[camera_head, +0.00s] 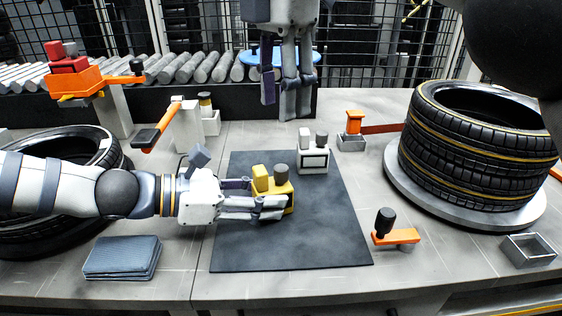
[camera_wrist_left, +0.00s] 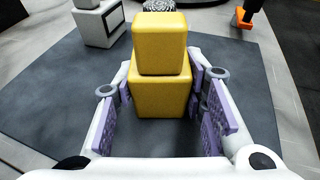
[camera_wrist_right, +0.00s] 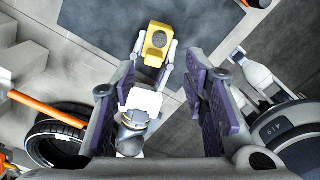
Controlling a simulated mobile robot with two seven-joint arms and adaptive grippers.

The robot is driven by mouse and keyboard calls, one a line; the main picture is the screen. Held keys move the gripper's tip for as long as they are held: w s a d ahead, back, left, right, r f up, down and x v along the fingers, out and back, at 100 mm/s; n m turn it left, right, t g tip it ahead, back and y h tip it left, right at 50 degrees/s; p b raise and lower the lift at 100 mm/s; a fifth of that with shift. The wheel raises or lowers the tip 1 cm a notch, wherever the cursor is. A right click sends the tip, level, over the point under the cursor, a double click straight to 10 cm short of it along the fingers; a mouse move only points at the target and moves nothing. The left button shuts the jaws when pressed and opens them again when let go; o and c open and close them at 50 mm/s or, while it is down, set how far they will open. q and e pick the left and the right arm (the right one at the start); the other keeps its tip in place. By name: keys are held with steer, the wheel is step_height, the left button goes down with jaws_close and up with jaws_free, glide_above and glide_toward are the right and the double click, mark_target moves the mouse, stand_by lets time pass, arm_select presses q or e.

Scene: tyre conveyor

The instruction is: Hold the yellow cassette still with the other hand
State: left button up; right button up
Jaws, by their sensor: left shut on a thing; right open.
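The yellow cassette (camera_head: 276,184) stands on the dark mat (camera_head: 300,240), with a grey round knob on its top right. My left gripper (camera_head: 268,198) reaches in low from the left and is shut on the yellow cassette. In the left wrist view the yellow cassette (camera_wrist_left: 160,80) sits between the purple finger pads. My right gripper (camera_head: 286,98) hangs open and empty above the mat's far edge, apart from the cassette. In the right wrist view the yellow cassette (camera_wrist_right: 155,46) and my left gripper show below the open right fingers (camera_wrist_right: 152,92).
A white cassette (camera_head: 313,155) stands on the mat behind the yellow one. Stacked tyres (camera_head: 470,150) stand on a round plate at right. An orange part with a black knob (camera_head: 396,232) is right of the mat. A folded blue cloth (camera_head: 122,257) lies at front left. The front mat is clear.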

mark_target(281, 167)
steer(key=shift+m, duration=0.9)
step_height(281, 167, down, 12)
jaws_close()
